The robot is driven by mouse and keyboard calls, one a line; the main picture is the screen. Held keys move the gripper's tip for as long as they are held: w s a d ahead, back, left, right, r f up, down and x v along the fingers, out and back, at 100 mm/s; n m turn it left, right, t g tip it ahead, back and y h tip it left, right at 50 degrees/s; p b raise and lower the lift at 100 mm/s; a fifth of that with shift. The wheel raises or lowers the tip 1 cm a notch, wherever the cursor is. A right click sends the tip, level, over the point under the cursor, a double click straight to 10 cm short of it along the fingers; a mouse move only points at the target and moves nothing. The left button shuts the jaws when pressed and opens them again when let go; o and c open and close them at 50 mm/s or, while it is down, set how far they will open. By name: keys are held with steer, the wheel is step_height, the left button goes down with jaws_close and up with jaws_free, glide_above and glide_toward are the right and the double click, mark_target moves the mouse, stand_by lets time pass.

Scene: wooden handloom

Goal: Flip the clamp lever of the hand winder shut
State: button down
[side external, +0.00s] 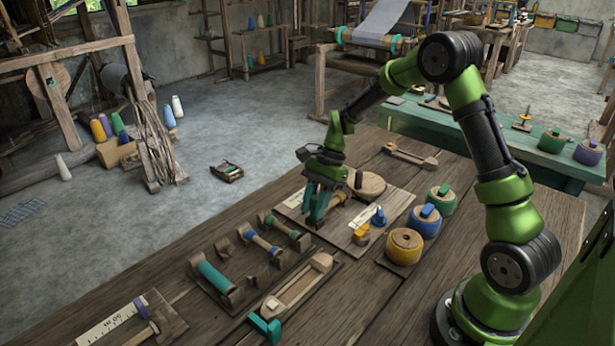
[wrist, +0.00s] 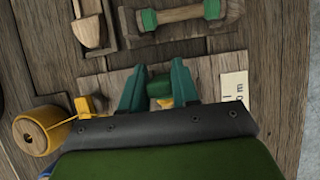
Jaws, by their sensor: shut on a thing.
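The hand winder appears to be the wooden board (side external: 398,205) with a round wooden wheel (side external: 369,185) near the middle of the table. A yellow piece (side external: 361,236) and a blue piece (side external: 379,217) stand at its near right side; I cannot tell for sure which part is the clamp lever. My gripper (side external: 315,217) points down over the left part of the board. In the wrist view its teal fingers (wrist: 158,76) are shut on a small green piece (wrist: 159,89), possibly a bobbin end. The palm hides what lies behind it.
Spools in yellow (side external: 404,246), blue (side external: 424,221) and green (side external: 442,199) stand to the right. A rack of bobbins (side external: 263,245) and a boat-shaped wooden shuttle (side external: 298,287) lie in front. A thread runs from the yellow spool (wrist: 38,130) to the yellow piece (wrist: 88,106).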

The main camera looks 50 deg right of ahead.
steer(key=shift+d, duration=0.1)
stand_by(0.3)
steer(key=c, duration=0.9)
jaws_free()
steer(key=shift+r, duration=0.1)
steer(key=v, duration=1.6)
steer(key=shift+d+r, duration=0.3)
